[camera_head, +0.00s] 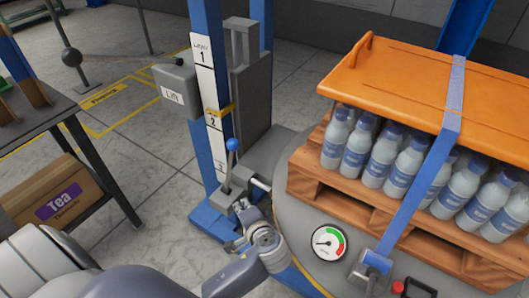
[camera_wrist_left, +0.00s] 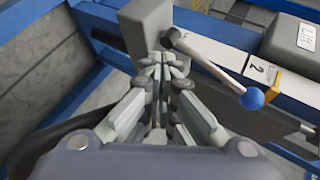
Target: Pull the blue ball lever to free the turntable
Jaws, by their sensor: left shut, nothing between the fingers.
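The blue ball lever (camera_head: 232,145) stands nearly upright on a grey block at the foot of the blue post. It also shows in the left wrist view (camera_wrist_left: 252,98), its rod running from a grey pivot block to the ball. My left gripper (camera_head: 244,208) is low beside the lever's base, below the ball. In the left wrist view its fingers (camera_wrist_left: 166,66) are shut and empty, pointing at the grey block, with the lever rod just to their right. Whether the fingertips touch the block is unclear. The grey round turntable (camera_head: 288,205) lies right of the gripper, carrying the pallet.
A wooden pallet (camera_head: 330,188) holds several bottles under an orange lid (camera_head: 420,85), with a blue strap across. A pressure gauge (camera_head: 328,243) is close to my left wrist. A grey Lift box (camera_head: 178,90) with a ball lever stands back left; a Tea box (camera_head: 55,195) is left.

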